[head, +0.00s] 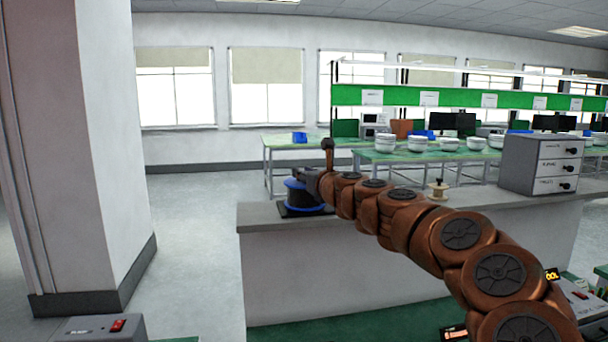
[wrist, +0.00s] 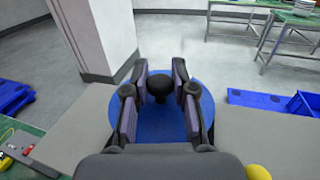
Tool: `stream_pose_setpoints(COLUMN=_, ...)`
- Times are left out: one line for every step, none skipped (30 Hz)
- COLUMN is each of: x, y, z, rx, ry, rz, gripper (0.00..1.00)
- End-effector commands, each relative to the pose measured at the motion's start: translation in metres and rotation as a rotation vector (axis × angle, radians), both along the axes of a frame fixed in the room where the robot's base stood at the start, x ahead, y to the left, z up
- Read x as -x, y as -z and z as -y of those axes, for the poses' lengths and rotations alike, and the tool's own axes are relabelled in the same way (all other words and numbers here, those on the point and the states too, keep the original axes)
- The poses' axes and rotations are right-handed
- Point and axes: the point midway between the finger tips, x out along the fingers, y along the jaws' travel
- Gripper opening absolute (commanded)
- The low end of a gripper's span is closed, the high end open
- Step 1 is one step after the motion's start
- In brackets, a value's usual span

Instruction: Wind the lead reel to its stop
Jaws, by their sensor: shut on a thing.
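The lead reel (head: 300,194) is a blue and black drum on a dark base near the left end of the grey counter. In the wrist view its blue disc (wrist: 160,122) lies below my gripper (wrist: 159,78), with a black round knob (wrist: 159,88) standing up from it. My gripper (head: 309,181) is over the reel in the head view, shut on the knob, one finger on each side. The finger contact is hard to see. The palm hides the near part of the disc, and I cannot tell where the stop is.
The grey counter (head: 280,218) also bears a small cream spool-like object (head: 438,188) and a grey drawer cabinet (head: 541,164) to the right. A white pillar (head: 82,140) stands at left. Blue bins (wrist: 305,105) show at right in the wrist view.

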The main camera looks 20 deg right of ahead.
Motion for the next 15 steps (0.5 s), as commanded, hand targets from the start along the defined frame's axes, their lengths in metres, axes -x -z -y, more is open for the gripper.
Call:
stream_pose_setpoints(x=0.0000, y=0.0000, z=-0.0001, rx=0.000, ry=0.000, rz=0.000, gripper=0.08)
stream_pose_setpoints(x=0.0000, y=0.0000, z=-0.0001, rx=0.000, ry=0.000, rz=0.000, gripper=0.05)
stream_pose_setpoints(x=0.0000, y=0.0000, z=0.0000, rx=0.000, ry=0.000, rz=0.000, gripper=0.01)
stream_pose_setpoints(x=0.0000, y=0.0000, z=-0.0001, rx=0.000, ry=0.000, rz=0.000, gripper=0.00)
stream_pose_setpoints(x=0.0000, y=0.0000, z=-0.0001, rx=0.000, ry=0.000, rz=0.000, gripper=0.00)
stream_pose_setpoints(x=0.0000, y=0.0000, z=0.0000, rx=0.000, ry=0.000, rz=0.000, gripper=0.00)
stream_pose_setpoints(x=0.0000, y=0.0000, z=-0.0001, rx=0.000, ry=0.000, rz=0.000, gripper=0.00)
stream_pose_setpoints(x=0.0000, y=0.0000, z=-0.0001, rx=0.000, ry=0.000, rz=0.000, gripper=0.00)
stream_pose_setpoints(x=0.0000, y=0.0001, z=-0.0002, rx=0.000, ry=0.001, rz=0.000, gripper=0.00)
stream_pose_setpoints(x=0.0000, y=0.0000, z=-0.0003, rx=0.000, ry=0.002, rz=0.000, gripper=0.00)
stream_pose_setpoints(x=0.0000, y=0.0001, z=-0.0004, rx=0.000, ry=0.004, rz=0.000, gripper=0.00)
stream_pose_setpoints(x=-0.0001, y=0.0001, z=-0.0006, rx=0.000, ry=0.008, rz=0.000, gripper=0.00)
stream_pose_setpoints(x=-0.0001, y=0.0001, z=-0.0007, rx=0.000, ry=0.012, rz=0.000, gripper=0.00)
stream_pose_setpoints(x=-0.0001, y=0.0001, z=-0.0006, rx=0.001, ry=0.018, rz=0.000, gripper=0.00)
stream_pose_setpoints(x=-0.0001, y=0.0000, z=-0.0004, rx=0.001, ry=0.027, rz=0.000, gripper=0.00)
